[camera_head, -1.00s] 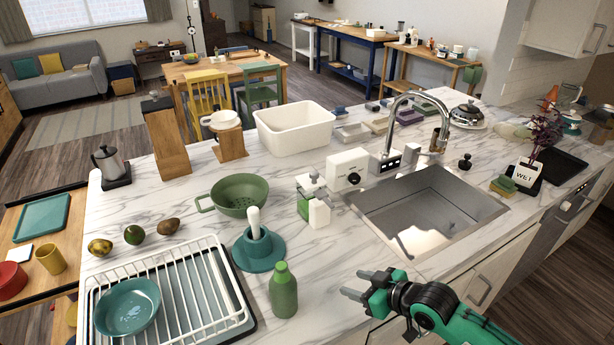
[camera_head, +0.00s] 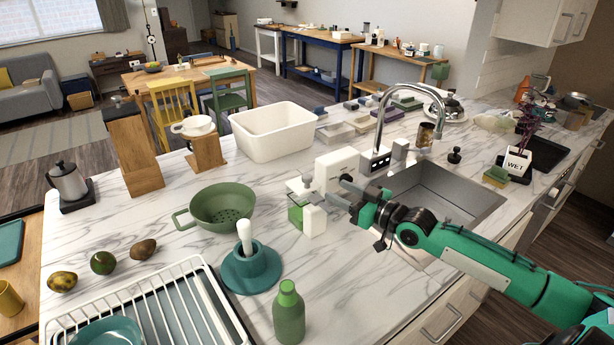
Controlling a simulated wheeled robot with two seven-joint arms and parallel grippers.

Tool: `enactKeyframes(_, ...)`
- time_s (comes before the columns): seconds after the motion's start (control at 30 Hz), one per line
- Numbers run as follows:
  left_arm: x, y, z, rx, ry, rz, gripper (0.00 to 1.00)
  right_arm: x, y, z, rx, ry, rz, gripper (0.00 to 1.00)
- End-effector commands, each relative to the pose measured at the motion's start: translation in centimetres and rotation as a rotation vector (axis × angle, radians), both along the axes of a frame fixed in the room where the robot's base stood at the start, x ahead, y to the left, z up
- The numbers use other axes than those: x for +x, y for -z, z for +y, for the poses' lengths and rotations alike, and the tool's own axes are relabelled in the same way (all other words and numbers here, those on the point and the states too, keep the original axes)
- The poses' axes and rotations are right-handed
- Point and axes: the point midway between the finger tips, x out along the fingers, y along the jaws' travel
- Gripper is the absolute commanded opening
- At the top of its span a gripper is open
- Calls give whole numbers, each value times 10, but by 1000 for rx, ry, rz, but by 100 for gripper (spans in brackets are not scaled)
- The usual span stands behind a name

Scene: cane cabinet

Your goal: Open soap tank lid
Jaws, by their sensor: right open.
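A small white-and-green container (camera_head: 313,219), apparently the soap tank, stands on the marble counter left of the sink. Its white top part is partly visible, and I cannot make out whether its lid is shut. A white box-shaped unit (camera_head: 335,164) stands just behind it. My right gripper (camera_head: 341,193) is open and empty. Its fingertips point left, close to the container's right side and in front of the white unit; I cannot tell whether they touch either. My left gripper is not in view.
The sink (camera_head: 455,192) and curved faucet (camera_head: 412,88) are right and behind my right gripper. A green colander (camera_head: 222,205), teal holder with a white handle (camera_head: 250,268), green bottle (camera_head: 289,314) and dish rack (camera_head: 190,267) stand left and in front. Bare counter lies right of the bottle.

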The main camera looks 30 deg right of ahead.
Motion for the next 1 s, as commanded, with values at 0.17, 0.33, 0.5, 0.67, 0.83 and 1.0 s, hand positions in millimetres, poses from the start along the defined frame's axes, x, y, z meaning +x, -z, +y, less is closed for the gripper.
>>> enactKeyframes(0.17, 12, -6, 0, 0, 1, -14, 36, 18, -2, 7, 3, 1, -2, 48)
enactKeyframes(0.33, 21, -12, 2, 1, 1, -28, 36, 36, -2, 15, 4, 0, -1, 48)
enactKeyframes(0.5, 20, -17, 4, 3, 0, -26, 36, 55, -2, 24, 3, -1, -1, 48)
enactKeyframes(0.67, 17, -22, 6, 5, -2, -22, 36, 74, -2, 32, 2, 0, 0, 48)
enactKeyframes(0.83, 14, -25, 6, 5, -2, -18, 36, 91, -1, 39, 2, 0, 0, 48)
enactKeyframes(1.0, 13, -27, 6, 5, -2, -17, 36, 100, 0, 43, 0, 0, 0, 48)
